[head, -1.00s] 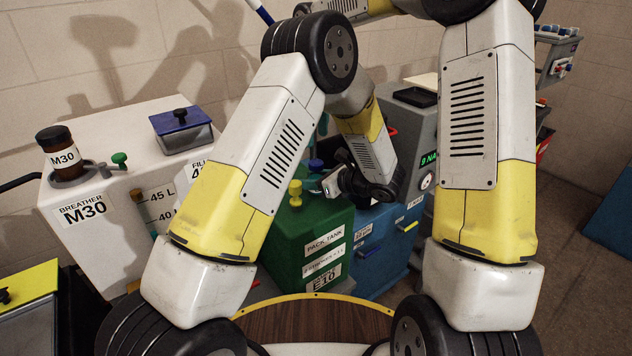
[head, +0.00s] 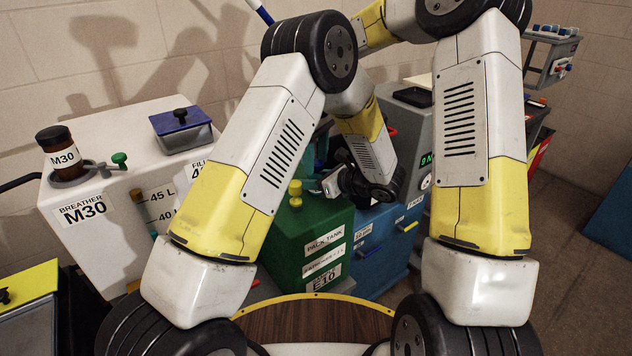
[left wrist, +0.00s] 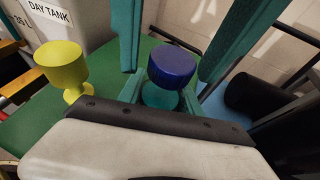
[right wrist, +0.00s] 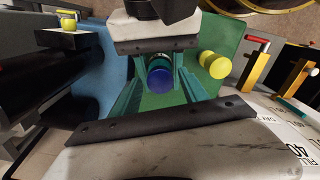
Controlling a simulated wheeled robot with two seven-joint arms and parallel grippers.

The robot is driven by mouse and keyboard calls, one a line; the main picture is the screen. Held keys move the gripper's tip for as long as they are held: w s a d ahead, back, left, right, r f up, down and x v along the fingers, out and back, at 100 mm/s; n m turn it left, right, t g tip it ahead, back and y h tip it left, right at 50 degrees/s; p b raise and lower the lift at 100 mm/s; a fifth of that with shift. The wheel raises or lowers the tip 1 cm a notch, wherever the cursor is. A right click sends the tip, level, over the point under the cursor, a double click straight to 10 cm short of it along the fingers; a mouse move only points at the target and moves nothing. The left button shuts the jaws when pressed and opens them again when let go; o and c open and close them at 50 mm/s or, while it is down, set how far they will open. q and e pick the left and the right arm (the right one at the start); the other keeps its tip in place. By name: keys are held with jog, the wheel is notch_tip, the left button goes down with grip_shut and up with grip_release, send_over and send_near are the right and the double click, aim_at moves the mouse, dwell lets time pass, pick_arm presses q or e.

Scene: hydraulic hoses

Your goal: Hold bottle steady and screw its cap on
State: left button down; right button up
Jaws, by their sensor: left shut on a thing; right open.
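The bottle's dark blue round cap (left wrist: 171,66) sits on top of the teal bottle (left wrist: 160,96) in the left wrist view. I cannot tell how tightly it is seated. My left gripper (left wrist: 162,92) is shut on the bottle below the cap, over the green tank. My right gripper (right wrist: 160,84) is open, its two teal fingers on either side of the cap (right wrist: 159,79), apparently with gaps. In the head view my left arm hides most of the right gripper and the bottle.
The green pack tank (head: 318,228) with a yellow knob (head: 295,190) lies underneath. A blue tank (head: 385,235) stands to its right. The white M30 tank (head: 105,165), with a brown M30 bottle (head: 60,152), stands at left. Floor at right is clear.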

grip_shut()
jog(key=shift+o, duration=0.8)
grip_release()
jog(key=shift+r, duration=0.1)
notch_tip(320, 180, up, 12)
pick_arm(q)
jog(key=c, duration=0.7)
grip_release()
